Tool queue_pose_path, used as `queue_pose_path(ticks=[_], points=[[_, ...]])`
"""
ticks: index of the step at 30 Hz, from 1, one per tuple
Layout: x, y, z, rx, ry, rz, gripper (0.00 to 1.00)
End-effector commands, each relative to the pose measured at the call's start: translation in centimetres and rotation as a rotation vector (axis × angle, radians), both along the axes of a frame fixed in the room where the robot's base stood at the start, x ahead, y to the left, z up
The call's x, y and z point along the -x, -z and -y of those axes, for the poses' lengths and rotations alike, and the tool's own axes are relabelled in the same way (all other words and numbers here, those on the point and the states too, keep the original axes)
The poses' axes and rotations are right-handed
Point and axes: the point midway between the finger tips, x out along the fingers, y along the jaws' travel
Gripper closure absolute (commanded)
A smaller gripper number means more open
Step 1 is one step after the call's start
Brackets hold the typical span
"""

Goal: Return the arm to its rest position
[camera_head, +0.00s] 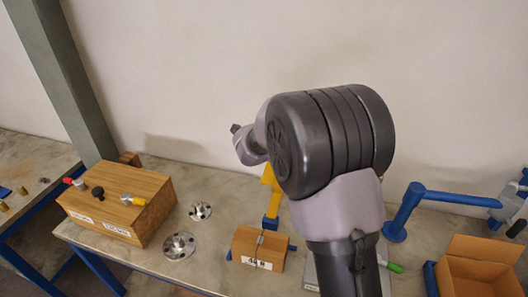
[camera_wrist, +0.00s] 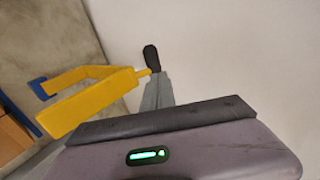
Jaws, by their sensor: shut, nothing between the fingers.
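My arm rises in the middle of the head view, with its large dark joint in front. My gripper (camera_wrist: 152,58) shows in the wrist view as a grey tapered shape with a dark tip beyond the housing with the green light. It is shut and holds nothing. In the head view the arm's end points left and up, above the bench, and its fingers are too small and hidden to make out. A yellow bracket (camera_wrist: 95,98) shows left of the gripper in the wrist view; whether they touch cannot be told.
A wooden box with knobs (camera_head: 120,200) stands at left on the bench (camera_head: 150,253). Two metal flanges (camera_head: 179,246) (camera_head: 200,211) lie beside it. A small wooden block (camera_head: 258,250), a yellow stand (camera_head: 273,205), a blue pipe frame (camera_head: 405,208) and a cardboard box (camera_head: 482,262) are farther right. The wall is behind.

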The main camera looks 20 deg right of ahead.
Motion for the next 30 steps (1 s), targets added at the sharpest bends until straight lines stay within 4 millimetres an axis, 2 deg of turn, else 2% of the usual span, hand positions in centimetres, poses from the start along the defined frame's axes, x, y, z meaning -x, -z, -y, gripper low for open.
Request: queue_pose_path(ticks=[1,7,12,16,18,20,22,23,24,27,30], points=[[1.2,-1.6,-1.2,0.001,-0.007,0.004,1.00],[5.0,-4.6,-3.7,-0.001,-0.006,0.003,1.00],[6.4,-5.6,-4.6,-0.001,-0.005,0.002,1.00],[6.6,-5.7,-4.9,0.000,-0.017,0.003,1.00],[6.9,-5.9,-6.1,0.008,-0.115,0.014,1.00],[8.2,-6.3,-8.7,0.039,-0.309,0.020,1.00],[12.7,-5.4,-13.0,0.134,-0.627,-0.014,1.00],[15.5,-4.4,-14.7,0.188,-0.764,-0.049,1.00],[19.2,-2.7,-16.3,0.257,-0.915,-0.106,1.00],[27.8,2.1,-17.8,0.411,-1.189,-0.266,1.00],[34.6,6.6,-17.3,0.518,-1.351,-0.424,1.00]])
